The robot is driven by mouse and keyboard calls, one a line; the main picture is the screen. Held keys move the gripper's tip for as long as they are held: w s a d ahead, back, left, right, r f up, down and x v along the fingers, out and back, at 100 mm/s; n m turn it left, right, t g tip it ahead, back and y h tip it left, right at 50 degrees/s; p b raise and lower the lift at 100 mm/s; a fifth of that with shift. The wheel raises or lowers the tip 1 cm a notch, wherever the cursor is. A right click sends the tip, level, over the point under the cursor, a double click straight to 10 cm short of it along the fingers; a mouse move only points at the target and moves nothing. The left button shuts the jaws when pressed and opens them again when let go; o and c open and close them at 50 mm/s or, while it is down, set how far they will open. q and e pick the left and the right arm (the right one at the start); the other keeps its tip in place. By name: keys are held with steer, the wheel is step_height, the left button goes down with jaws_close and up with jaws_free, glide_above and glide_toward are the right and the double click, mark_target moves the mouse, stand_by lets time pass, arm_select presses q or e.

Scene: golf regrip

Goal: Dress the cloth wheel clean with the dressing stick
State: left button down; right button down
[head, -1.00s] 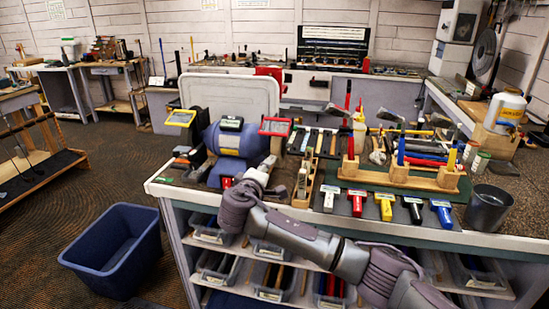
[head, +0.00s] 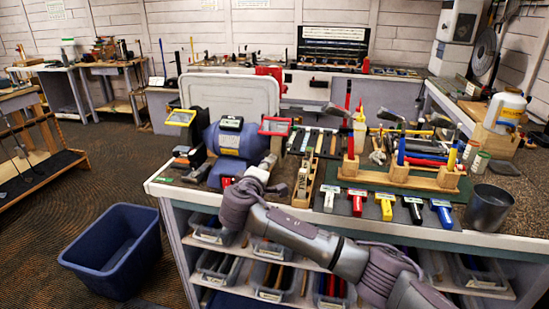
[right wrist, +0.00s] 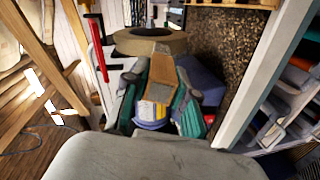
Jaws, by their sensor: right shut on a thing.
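The blue bench grinder (head: 230,138) stands at the left of the workbench. The cloth wheel shows in the right wrist view as a round, tan-grey disc (right wrist: 132,42). My right gripper (head: 267,166) is at the grinder's right side, and its fingers also show in the right wrist view. They are shut on the dressing stick (right wrist: 160,75), a brown, rough-looking bar with a labelled lower part. The stick's tip overlaps the wheel's near edge in that view; I cannot tell whether they touch. In the head view the wheel and stick are mostly hidden. My left gripper is not in view.
A wooden club rack (head: 400,178) stands on a green mat right of the grinder. Several coloured-handled tools lie along the front edge. A dark cup (head: 489,208) stands at the right. A blue bin (head: 118,250) is on the floor at left.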

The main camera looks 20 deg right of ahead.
steer(key=shift+w, duration=0.15)
steer(key=shift+s+d+r+p, duration=0.1)
steer(key=shift+s+d+p, duration=0.2)
steer(key=shift+d, duration=0.15)
stand_by(0.7)
steer(key=shift+w+a, duration=0.25)
steer(key=shift+a, duration=0.15)
stand_by(0.5)
steer(key=shift+s+d+p, duration=0.2)
steer(key=shift+d+p, duration=0.1)
steer(key=shift+d, duration=0.1)
stand_by(0.4)
steer(key=shift+w+a, duration=0.1)
steer(key=shift+a, duration=0.1)
stand_by(0.4)
steer(key=shift+p+v, duration=0.55)
steer(key=shift+v, duration=0.35)
steer(key=shift+s+a+f, duration=0.2)
steer(key=shift+s+a, duration=0.25)
steer(key=shift+s, duration=0.25)
